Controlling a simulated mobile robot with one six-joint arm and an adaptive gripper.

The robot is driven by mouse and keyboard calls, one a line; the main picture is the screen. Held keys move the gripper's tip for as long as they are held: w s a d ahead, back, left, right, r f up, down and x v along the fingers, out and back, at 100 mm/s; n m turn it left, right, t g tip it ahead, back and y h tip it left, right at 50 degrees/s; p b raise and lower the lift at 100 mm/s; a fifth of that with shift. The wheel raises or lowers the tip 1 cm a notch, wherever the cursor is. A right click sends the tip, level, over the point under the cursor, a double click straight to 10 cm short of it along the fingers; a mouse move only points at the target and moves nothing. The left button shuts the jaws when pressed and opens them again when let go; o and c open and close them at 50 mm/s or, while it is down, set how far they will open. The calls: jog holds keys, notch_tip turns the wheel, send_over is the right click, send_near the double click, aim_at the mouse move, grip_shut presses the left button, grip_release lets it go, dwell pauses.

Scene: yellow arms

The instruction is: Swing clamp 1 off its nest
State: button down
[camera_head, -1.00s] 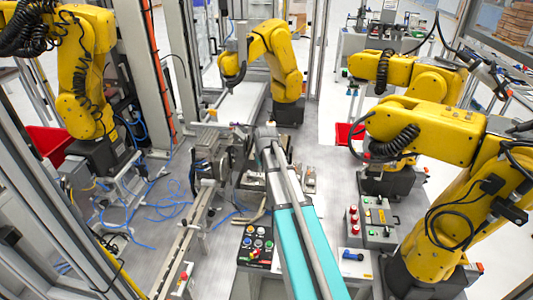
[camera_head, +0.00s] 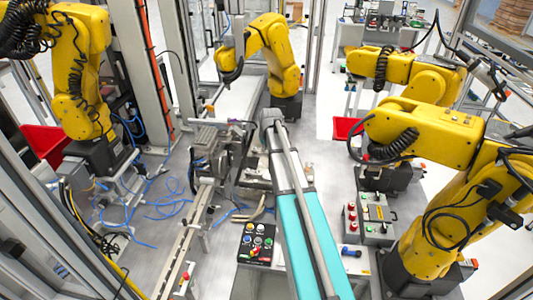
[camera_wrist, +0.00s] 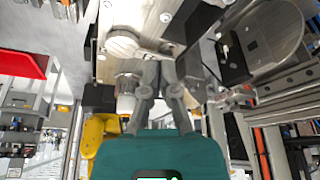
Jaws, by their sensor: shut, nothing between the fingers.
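In the wrist view my gripper (camera_wrist: 160,62) shows with its two grey fingers drawn together at the tips, with nothing between them. A pale rounded part (camera_wrist: 122,44) lies just left of the fingertips; whether it belongs to clamp 1 or its nest I cannot tell, nor whether the fingers touch it. In the head view my grey and teal arm rises from the bottom centre to an elbow near the machine. The gripper there is lost among dark parts left of the elbow. I cannot pick out clamp 1 with certainty in either view.
A metal fixture rail (camera_head: 186,245) runs left of my arm. A button panel (camera_head: 258,243) and a switch box (camera_head: 376,212) stand either side of it. Yellow robot arms (camera_head: 425,125) crowd the right and back. A red bin (camera_head: 47,142) is at left.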

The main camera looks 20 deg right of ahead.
aim_at(266, 169)
jog(key=shift+b+x, duration=4.55)
jog(key=shift+x, duration=0.45)
jog(key=shift+s+a, duration=0.2)
jog(key=shift+s, duration=1.85)
jog(key=shift+s+d, duration=0.15)
jog(key=shift+d, duration=0.05)
